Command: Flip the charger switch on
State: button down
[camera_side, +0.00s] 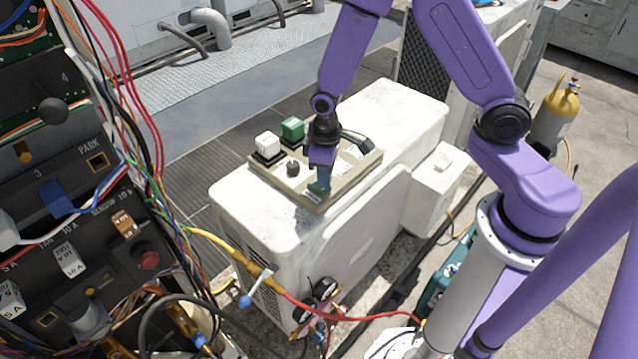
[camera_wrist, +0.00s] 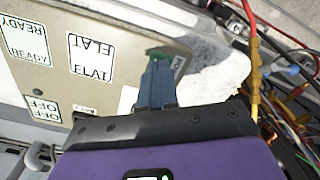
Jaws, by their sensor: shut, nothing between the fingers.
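A beige control panel (camera_side: 345,178) lies on top of a white condenser unit. It carries a white block (camera_side: 266,144), a green block (camera_side: 292,128), a small dark knob (camera_side: 293,168) and a dark handle-like piece (camera_side: 356,140). I cannot tell which is the charger switch. My gripper (camera_side: 319,187) points down at the panel's near edge, by a small green part. In the wrist view, the shut fingers (camera_wrist: 157,82) reach toward this green part (camera_wrist: 178,62); contact is unclear.
The white condenser (camera_side: 240,214) has bare top surface beyond the panel. An electronics rack (camera_side: 75,190) with loose wires stands at the left. Hoses and gauges (camera_side: 325,290) hang before the unit. A yellow-topped cylinder (camera_side: 556,108) stands at the right.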

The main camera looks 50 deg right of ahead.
jog(key=shift+f, duration=0.7)
dwell(0.4)
jog(key=shift+r, duration=3.55)
